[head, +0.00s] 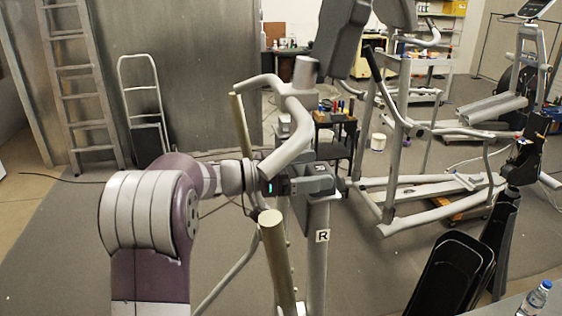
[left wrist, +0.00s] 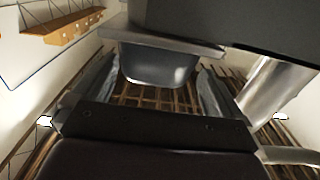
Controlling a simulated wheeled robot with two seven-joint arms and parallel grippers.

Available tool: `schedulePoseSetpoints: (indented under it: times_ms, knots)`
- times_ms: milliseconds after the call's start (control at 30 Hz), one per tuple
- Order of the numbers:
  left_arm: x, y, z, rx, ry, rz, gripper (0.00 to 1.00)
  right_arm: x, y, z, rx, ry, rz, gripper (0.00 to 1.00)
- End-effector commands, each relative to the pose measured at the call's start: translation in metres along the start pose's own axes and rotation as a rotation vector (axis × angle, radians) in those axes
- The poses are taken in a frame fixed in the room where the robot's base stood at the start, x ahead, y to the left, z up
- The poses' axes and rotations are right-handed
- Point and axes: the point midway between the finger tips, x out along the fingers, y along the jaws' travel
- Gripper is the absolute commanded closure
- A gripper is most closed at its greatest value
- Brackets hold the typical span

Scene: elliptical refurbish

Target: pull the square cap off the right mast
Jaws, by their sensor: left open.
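The right mast (head: 317,255) is a grey upright post with a white "R" label. My left gripper (head: 318,180) is at its top, coming in from the left, and covers much of the mast's end. In the left wrist view a grey, tapered square cap (left wrist: 157,68) sits between the two fingers of the left gripper (left wrist: 155,88). The fingers are open, one on each side of it, with gaps showing. I cannot tell from the head view where the cap ends and the gripper begins. My right gripper is not in view.
A curved grey handlebar (head: 292,135) passes close above my left gripper. A tan-grey post (head: 277,262) stands just in front. Black pedals (head: 452,275) and a water bottle (head: 535,300) are at the lower right. Open floor lies left of the machine.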

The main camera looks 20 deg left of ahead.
Motion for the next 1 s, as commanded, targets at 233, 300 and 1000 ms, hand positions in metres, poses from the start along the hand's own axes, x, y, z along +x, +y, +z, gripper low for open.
schedulePoseSetpoints:
  times_ms: [233,300,1000]
  knots:
    - [0.02,0.0,0.0,0.001,0.0,-0.001,0.0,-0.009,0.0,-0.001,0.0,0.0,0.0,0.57]
    - [0.021,0.0,0.0,0.001,0.0,-0.002,0.0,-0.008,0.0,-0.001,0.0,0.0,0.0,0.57]
    - [0.02,-0.001,-0.001,0.002,0.001,-0.002,0.84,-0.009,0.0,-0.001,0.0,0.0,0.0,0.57]
